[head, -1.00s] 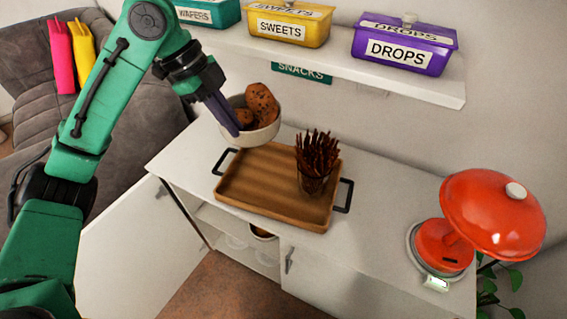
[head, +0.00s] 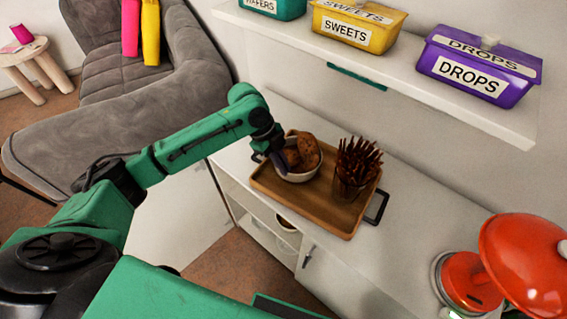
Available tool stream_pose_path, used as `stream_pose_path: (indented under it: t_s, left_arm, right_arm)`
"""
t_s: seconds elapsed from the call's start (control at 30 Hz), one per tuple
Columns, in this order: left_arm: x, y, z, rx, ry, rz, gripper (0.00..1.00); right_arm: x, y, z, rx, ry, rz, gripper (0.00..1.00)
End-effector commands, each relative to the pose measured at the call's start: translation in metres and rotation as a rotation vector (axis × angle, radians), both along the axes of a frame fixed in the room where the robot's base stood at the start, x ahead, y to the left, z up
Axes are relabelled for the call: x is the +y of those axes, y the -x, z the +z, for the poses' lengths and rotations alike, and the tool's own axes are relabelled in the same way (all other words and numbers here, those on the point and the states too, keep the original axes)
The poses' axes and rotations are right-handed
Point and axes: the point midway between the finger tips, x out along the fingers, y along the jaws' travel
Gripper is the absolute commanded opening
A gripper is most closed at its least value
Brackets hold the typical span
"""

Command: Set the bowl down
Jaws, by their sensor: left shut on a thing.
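The white bowl (head: 298,175) with brown cookies (head: 303,151) in it is upright at the left part of the wooden tray (head: 318,208). It looks to be on or just above the tray floor; I cannot tell which. My left gripper (head: 279,160) is shut on the bowl's left rim. A glass of dark pretzel sticks (head: 355,167) stands on the right part of the tray, beside the bowl. My right gripper is not in view.
A red lamp (head: 470,280) stands on the white cabinet's right end. A shelf (head: 430,88) above holds a yellow sweets box (head: 352,27) and a purple drops box (head: 475,68). An open lower compartment shows another bowl (head: 287,223).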

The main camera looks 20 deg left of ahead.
Motion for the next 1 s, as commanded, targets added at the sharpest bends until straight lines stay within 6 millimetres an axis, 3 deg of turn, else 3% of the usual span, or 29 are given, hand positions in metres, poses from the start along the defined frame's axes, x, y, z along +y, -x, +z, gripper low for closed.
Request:
stream_pose_path:
  t_s: [0.23, 0.3, 0.33, 0.73, 1.0]
  left_arm:
    - [0.0, -0.001, -0.004, -0.005, 0.002, 0.0, 0.0]
    - [0.0, 0.0, -0.005, -0.002, 0.001, 0.0, 0.29]
    - [0.0, 0.0, -0.005, -0.002, 0.001, 0.0, 0.36]
    - [0.004, -0.001, 0.003, -0.004, 0.0, 0.001, 0.36]
    - [0.031, -0.002, 0.064, -0.008, 0.0, 0.001, 0.36]
  right_arm:
    - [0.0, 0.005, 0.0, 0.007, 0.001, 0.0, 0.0]
    - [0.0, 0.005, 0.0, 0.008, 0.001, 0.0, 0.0]
    - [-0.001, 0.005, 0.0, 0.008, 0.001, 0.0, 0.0]
    - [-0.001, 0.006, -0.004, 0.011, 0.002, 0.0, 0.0]
    - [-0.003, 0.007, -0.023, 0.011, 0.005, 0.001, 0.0]
